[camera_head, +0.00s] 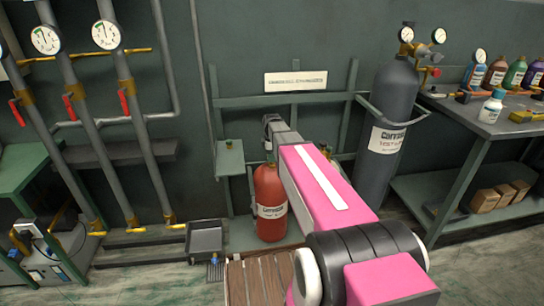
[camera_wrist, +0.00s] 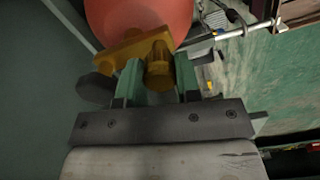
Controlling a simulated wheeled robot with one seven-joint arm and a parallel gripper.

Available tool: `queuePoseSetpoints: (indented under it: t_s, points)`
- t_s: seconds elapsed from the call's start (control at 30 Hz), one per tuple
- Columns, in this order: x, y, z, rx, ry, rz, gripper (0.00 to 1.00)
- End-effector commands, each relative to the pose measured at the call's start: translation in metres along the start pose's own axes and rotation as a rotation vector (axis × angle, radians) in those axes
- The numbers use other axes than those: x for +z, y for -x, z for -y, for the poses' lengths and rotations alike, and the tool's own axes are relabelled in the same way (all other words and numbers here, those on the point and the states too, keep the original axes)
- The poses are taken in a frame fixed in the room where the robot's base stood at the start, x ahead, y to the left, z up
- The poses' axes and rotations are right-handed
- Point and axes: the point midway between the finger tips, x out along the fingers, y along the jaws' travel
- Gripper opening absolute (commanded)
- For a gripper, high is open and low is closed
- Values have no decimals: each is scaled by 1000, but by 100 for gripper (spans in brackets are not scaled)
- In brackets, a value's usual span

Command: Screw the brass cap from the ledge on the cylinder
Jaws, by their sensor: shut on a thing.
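The red cylinder (camera_head: 271,208) stands upright at the back wall, its top partly hidden by my pink arm in the head view. In the wrist view the red cylinder (camera_wrist: 138,15) fills the top, with a brass valve body (camera_wrist: 118,57) against it. My gripper (camera_wrist: 158,66) has its green fingers on either side of a brass cap-like piece (camera_wrist: 158,75), shut on it. This piece meets the valve body; I cannot tell whether it is threaded on. The green ledge (camera_head: 230,164) is left of the cylinder, with a small brass-coloured piece (camera_head: 229,145) on it.
A tall grey cylinder (camera_head: 386,110) stands at the right, beside a bench (camera_head: 478,125) with bottles. Pipes with gauges (camera_head: 107,35) and red levers are at the left. A black tray (camera_head: 206,238) and a slatted wooden surface (camera_head: 258,280) are low in front.

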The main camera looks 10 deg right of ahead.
Motion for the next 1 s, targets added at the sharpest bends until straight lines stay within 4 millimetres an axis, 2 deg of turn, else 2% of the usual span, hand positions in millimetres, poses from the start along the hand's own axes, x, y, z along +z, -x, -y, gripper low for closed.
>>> queuePoseSetpoints:
  t_s: [0.3, 0.73, 1.0]
  points:
    - [0, 0, 0, 0, -266, 0, 9]
    - [0, 0, 0, 0, -327, 0, 9]
    - [0, -1, 0, 0, -570, 0, 9]
